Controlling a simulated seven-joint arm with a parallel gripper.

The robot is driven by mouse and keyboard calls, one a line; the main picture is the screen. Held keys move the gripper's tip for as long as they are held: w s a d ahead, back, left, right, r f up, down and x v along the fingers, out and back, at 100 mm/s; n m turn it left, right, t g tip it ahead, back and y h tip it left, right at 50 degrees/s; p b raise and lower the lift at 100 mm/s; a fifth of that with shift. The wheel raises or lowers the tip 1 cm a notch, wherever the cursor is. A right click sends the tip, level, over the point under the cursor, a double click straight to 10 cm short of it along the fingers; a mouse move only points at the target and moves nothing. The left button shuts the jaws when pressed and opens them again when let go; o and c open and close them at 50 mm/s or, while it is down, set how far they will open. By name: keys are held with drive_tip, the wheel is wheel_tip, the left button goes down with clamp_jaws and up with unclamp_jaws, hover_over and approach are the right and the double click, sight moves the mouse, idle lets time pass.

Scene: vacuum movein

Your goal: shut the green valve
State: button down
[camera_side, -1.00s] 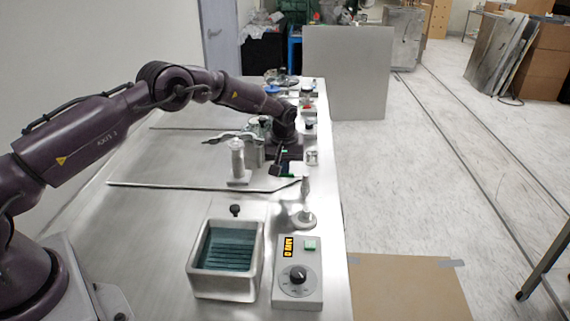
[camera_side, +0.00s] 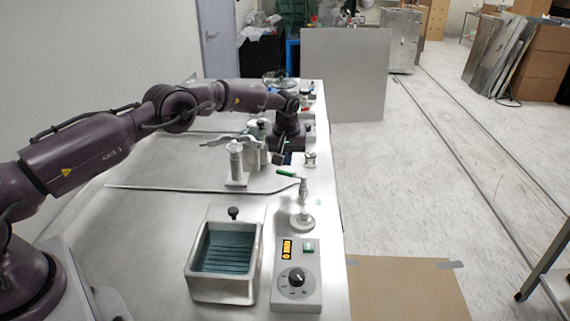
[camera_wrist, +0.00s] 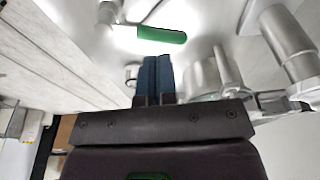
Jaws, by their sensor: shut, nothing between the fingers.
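The green valve handle (camera_side: 286,172) lies above the bench near its right edge, in front of my gripper in the side view. In the wrist view the green handle (camera_wrist: 162,35) points right from a silver bar, just beyond my fingertips. A silver fitting (camera_wrist: 108,12) stands at the bar's left end. My gripper (camera_wrist: 155,62) is shut and empty, its two blue fingers together just below the handle in the picture. In the side view my gripper (camera_side: 279,159) is small and dark beside the handle; whether it touches is unclear.
A long thin rod (camera_side: 200,189) runs across the bench. A pale post (camera_side: 236,160) and a grey clamp (camera_side: 220,139) stand left of my gripper. A slotted tank (camera_side: 225,255) and a knob box (camera_side: 297,275) are at the front. A small round fitting (camera_side: 310,160) is to the right.

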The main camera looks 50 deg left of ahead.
sight(283, 174)
wheel_tip(283, 174, up, 11)
drive_tip(key=shift+s+d+f, duration=0.15)
drive_tip(key=shift+s+f, duration=0.05)
drive_tip(key=shift+s, duration=0.15)
drive_tip(key=c, duration=1.7)
unclamp_jaws()
drive_tip(key=shift+r, duration=0.3)
drive_tip(key=o, duration=0.6)
wheel_tip(283, 174, up, 6)
drive_tip(key=shift+f, duration=0.25)
drive_tip(key=w+a+f+n+t, duration=0.1)
drive_tip(key=a+f+n+t, duration=0.3)
drive_tip(key=n+t, duration=0.3)
drive_tip(key=s+d+r+n+t+h, duration=0.1)
drive_tip(key=s+d+r+n+t, duration=0.25)
drive_tip(key=s+t, duration=0.35)
drive_tip(key=shift+m, duration=0.35)
drive_tip(key=f, duration=1.9)
drive_tip(key=shift+w+d+f, duration=0.15)
drive_tip(key=shift+d+f, duration=0.15)
drive_tip(key=shift+f, duration=0.1)
drive_tip(key=shift+w+f, duration=0.15)
drive_tip(key=shift+w, duration=0.05)
drive_tip(key=shift+x, duration=3.55)
